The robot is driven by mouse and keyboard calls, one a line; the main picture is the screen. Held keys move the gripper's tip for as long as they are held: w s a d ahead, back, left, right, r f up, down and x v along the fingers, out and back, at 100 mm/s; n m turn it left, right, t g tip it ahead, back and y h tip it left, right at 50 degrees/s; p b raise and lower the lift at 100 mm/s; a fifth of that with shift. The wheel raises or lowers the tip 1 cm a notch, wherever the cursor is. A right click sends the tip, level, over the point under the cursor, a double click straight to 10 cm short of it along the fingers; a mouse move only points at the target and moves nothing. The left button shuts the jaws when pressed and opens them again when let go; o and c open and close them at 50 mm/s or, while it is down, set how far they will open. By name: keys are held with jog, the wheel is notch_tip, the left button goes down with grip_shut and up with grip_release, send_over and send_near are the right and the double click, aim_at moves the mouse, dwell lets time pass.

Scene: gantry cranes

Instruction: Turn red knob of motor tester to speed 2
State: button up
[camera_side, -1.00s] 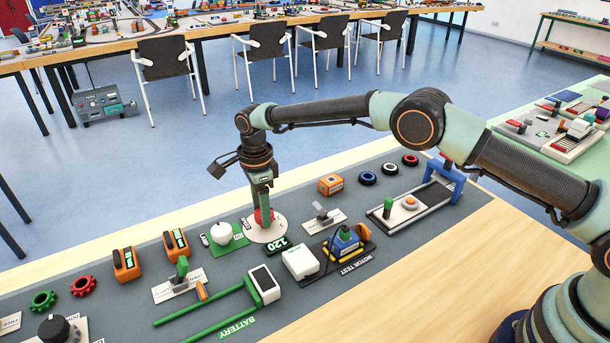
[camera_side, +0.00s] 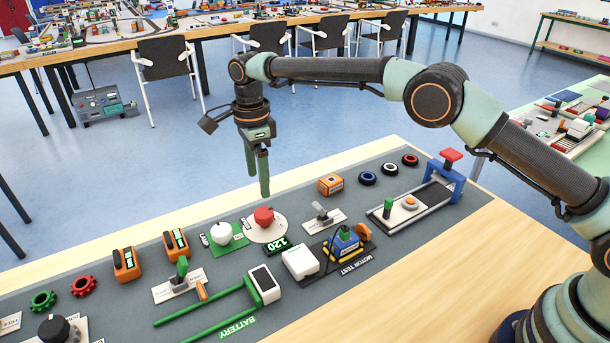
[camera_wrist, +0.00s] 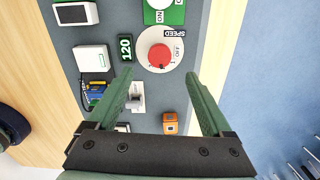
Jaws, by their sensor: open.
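The red knob (camera_side: 264,215) stands on a round white dial plate at the back edge of the grey mat. It also shows in the wrist view (camera_wrist: 160,55), where "SPEED" and "OFF" are printed on the plate. The knob's exact pointing is hard to read. A dark display (camera_side: 275,246) beside it reads 120. My gripper (camera_side: 261,191) is above the knob, pointing down and apart from it. In the wrist view my fingers (camera_wrist: 160,75) are spread and empty. The blue and yellow motor (camera_side: 344,243) with an orange disc sits by the "MOTOR TEST" label.
A white knob (camera_side: 221,233) on a green plate stands left of the red one. A grey-handled switch (camera_side: 321,214) and an orange box (camera_side: 330,185) are to the right. A white box (camera_side: 300,263) is in front. The air around my gripper is clear.

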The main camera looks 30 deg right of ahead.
jog(key=shift+r, duration=1.45)
jog(key=s+d+r+n+t, duration=0.1)
jog(key=s+d+r+n, duration=0.3)
jog(key=d+r, duration=0.25)
jog(key=s+d+r+n+t, duration=0.2)
jog(key=s+d+r+n, duration=0.1)
jog(key=d+r+n, duration=0.4)
jog(key=s+d+f+n+t, duration=0.1)
jog(key=s+d+n, duration=0.3)
jog(key=s, duration=0.5)
jog(key=s+d+f+n+t, duration=0.1)
jog(key=s+d+n, duration=0.3)
jog(key=s, duration=0.5)
jog(key=shift+d+f+t, duration=0.3)
jog(key=shift+d+f, duration=0.4)
jog(key=shift+f, duration=0.05)
